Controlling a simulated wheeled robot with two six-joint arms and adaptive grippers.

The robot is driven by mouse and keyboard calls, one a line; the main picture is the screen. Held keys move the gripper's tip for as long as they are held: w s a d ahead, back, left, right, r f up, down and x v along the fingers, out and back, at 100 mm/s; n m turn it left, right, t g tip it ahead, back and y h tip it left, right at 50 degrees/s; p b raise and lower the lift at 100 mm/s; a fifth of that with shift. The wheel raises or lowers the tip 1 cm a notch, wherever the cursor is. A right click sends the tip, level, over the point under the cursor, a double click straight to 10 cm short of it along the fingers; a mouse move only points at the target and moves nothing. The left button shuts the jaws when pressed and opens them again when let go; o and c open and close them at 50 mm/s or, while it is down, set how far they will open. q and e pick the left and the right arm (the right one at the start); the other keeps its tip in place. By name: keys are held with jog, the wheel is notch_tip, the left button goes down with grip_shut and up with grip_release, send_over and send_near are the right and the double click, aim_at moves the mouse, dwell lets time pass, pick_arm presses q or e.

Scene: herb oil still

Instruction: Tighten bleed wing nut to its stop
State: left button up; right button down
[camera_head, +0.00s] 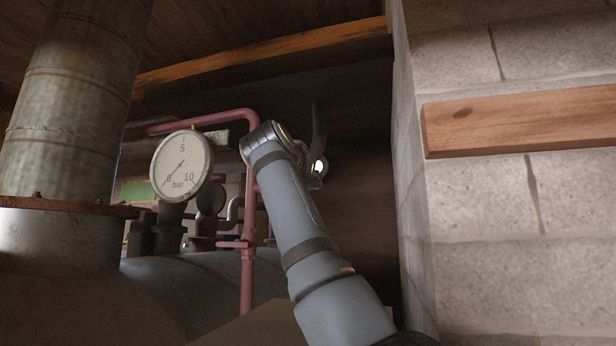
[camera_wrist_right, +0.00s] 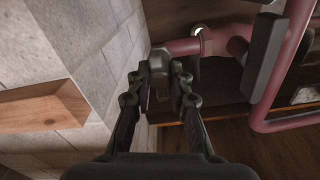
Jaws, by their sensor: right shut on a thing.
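The bleed wing nut (camera_wrist_right: 161,72) is a small grey metal piece at the end of a dull red pipe in the right wrist view. My right gripper (camera_wrist_right: 162,82) is shut on it, with one dark finger on each side. The fingers hide part of the nut, so its turn angle and its stop cannot be told. In the head view my right arm reaches up from the lower right, and its own wrist hides the gripper and the nut. My left gripper is in neither view.
A pressure gauge (camera_head: 181,165) with its needle near 0 stands left of my arm. Red pipes (camera_head: 247,270) run beside it. A dark lever (camera_wrist_right: 264,57) is right of the gripper in the wrist view. A block wall (camera_head: 485,205) with a wooden beam (camera_head: 520,121) bounds the right.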

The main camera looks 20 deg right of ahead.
jog(key=shift+w+f, duration=0.1)
jog(key=shift+f, duration=0.2)
jog(key=c, duration=1.5)
grip_release()
jog(key=shift+c, duration=0.2)
jog(key=shift+o, duration=1.2)
jog(key=shift+w+d, duration=0.15)
jog(key=shift+o, duration=0.4)
jog(key=shift+w+d, duration=0.2)
jog(key=shift+w, duration=0.1)
jog(key=shift+s+a+r, duration=0.15)
jog(key=shift+s+a, duration=0.15)
jog(key=shift+s, duration=0.15)
jog(key=v, duration=0.6)
jog(key=shift+s+a, duration=0.2)
jog(key=shift+s, duration=0.05)
